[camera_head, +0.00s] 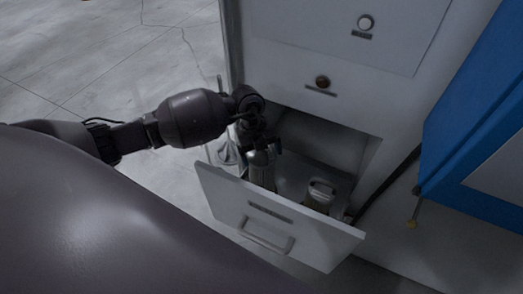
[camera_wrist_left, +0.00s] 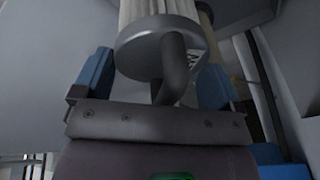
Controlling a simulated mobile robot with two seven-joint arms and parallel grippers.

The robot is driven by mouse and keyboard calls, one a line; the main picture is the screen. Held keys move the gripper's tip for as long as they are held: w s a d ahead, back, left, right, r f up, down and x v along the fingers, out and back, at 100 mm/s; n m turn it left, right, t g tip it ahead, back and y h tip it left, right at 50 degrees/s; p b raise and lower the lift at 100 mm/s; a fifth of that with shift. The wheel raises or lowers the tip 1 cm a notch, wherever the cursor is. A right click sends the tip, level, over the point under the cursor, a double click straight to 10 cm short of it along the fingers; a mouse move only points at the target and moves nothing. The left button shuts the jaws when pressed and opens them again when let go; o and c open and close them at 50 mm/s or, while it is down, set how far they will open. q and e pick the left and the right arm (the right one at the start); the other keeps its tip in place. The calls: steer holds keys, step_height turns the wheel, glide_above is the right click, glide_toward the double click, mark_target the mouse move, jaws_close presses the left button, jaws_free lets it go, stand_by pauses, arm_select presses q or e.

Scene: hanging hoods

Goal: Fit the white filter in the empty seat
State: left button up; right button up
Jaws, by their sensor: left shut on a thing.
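The white filter (camera_wrist_left: 158,12) has pleated sides, a grey end cap and a looped grey handle in the left wrist view. My left gripper (camera_wrist_left: 160,82), with blue fingers, is shut on it at the handle end. In the head view my left gripper (camera_head: 262,146) is over the left part of an open drawer, and the held filter (camera_head: 262,172) hangs upright below it. The drawer front hides its lower end, so I cannot tell whether it touches the drawer floor. A second, brownish filter with a handle (camera_head: 320,194) stands at the drawer's right. No empty seat can be made out.
The open drawer's white front (camera_head: 268,222) has a bar handle. The cabinet face (camera_head: 345,42) above carries a light knob and a dark knob. A blue cabinet (camera_head: 475,125) stands at the right. Concrete floor (camera_head: 110,50) is clear at the upper left.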

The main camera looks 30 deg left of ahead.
arm_select(q)
steer(key=shift+f+b, duration=0.85)
steer(key=shift+f, duration=1.25)
arm_select(e)
steer(key=shift+s+f, duration=0.25)
steer(key=shift+f, duration=0.35)
steer(key=shift+s+f, duration=0.2)
steer(key=shift+f, duration=0.4)
arm_select(q)
steer(key=o, duration=0.7)
steer(key=p+v, duration=0.1)
steer(key=v, duration=0.3)
steer(key=shift+r, duration=0.25)
steer(key=v, duration=0.5)
steer(key=shift+r, duration=0.1)
steer(key=shift+a+r+p, duration=0.15)
steer(key=shift+r+p, duration=0.15)
steer(key=shift+r, duration=0.3)
arm_select(e)
steer(key=shift+w+d+r, duration=0.1)
steer(key=shift+r, duration=0.8)
steer(key=shift+w, duration=0.1)
